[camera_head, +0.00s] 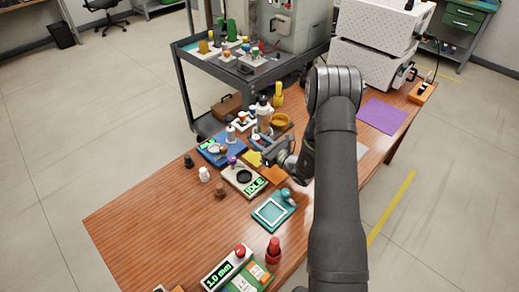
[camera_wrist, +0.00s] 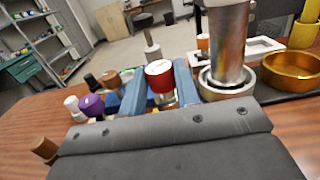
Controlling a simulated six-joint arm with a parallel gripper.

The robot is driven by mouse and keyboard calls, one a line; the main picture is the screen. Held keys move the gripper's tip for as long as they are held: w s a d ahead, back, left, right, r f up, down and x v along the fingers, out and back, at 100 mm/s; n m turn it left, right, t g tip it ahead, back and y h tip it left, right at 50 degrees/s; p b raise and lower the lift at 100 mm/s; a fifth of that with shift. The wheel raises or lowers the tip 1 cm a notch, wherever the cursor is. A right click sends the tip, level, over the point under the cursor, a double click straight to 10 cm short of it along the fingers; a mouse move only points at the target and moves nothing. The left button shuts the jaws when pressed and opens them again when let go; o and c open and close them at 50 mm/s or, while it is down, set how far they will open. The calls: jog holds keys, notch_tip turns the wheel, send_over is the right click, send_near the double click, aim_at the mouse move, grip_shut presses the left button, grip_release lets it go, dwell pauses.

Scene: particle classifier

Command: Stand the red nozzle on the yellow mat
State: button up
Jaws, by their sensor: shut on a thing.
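The red nozzle (camera_wrist: 160,76), red on top with a silvery lower part, is between the two blue fingers of my gripper (camera_wrist: 158,92) in the wrist view. The gripper is shut on it, and it looks nearly upright. In the head view my gripper (camera_head: 262,146) is over the middle of the wooden table, and the nozzle cannot be made out there. The yellow mat (camera_head: 252,159) shows in part just below and left of the gripper. The arm and gripper hide the rest of it. Whether the nozzle touches anything underneath is hidden.
A metal cylinder (camera_wrist: 227,40) stands close right of the fingers, with a golden bowl (camera_wrist: 290,68) beyond. A purple-topped piece (camera_wrist: 91,104) is to the left. An orange mat (camera_head: 273,174) and a scale marked IDLE (camera_head: 243,179) lie near the gripper.

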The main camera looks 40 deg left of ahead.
jog(key=shift+f, duration=2)
jog(key=shift+f, duration=0.2)
jog(key=o, duration=1.1)
jog(key=shift+r, duration=0.1)
jog(key=shift+d+r, duration=0.1)
jog(key=d, duration=1.1)
jog(key=shift+d+f, duration=0.2)
jog(key=shift+d, duration=0.2)
jog(key=shift+a, duration=0.15)
